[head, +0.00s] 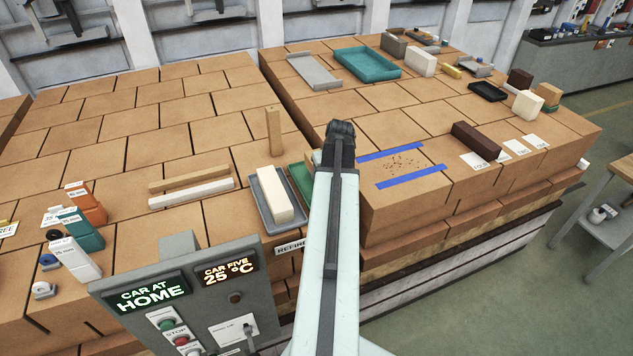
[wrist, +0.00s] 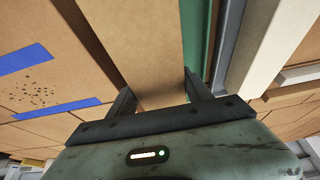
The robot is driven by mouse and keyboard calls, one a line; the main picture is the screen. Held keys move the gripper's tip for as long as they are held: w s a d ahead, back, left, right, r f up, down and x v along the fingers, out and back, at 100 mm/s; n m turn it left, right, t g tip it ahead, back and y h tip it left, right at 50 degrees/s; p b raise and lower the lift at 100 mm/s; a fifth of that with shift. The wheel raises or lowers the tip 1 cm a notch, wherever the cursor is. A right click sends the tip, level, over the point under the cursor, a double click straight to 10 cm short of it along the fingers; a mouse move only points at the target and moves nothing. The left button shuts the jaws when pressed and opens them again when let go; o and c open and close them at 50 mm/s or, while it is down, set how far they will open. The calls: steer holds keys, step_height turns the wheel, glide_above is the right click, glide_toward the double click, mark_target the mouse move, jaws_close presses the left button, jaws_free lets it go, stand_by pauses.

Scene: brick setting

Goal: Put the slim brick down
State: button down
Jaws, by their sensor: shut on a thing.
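In the wrist view my gripper (wrist: 157,82) is shut on a plain tan brick, the slim brick (wrist: 145,35), which lies between its two dark fingers and runs out past the top edge. Its far end is out of view.
Two blue tape strips (head: 410,176) flank a speckled patch on the right stack. A grey tray (head: 262,208) holds a cream brick (head: 273,195). A tan brick (head: 273,130) stands upright behind it. A dark brown brick (head: 476,142) lies right of the tape. A gap separates the stacks.

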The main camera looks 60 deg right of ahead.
steer(key=shift+w+a, duration=0.1)
steer(key=shift+w, duration=0.95)
steer(key=f+b, duration=0.2)
steer(key=w+f+b, duration=0.1)
steer(key=f+b, duration=0.1)
steer(key=shift+f, duration=0.1)
steer(key=shift+a+r, duration=0.1)
steer(key=shift+r, duration=0.15)
steer(key=shift+f, duration=0.25)
steer(key=shift+c, duration=2.2)
jaws_free()
steer(key=shift+r, duration=0.1)
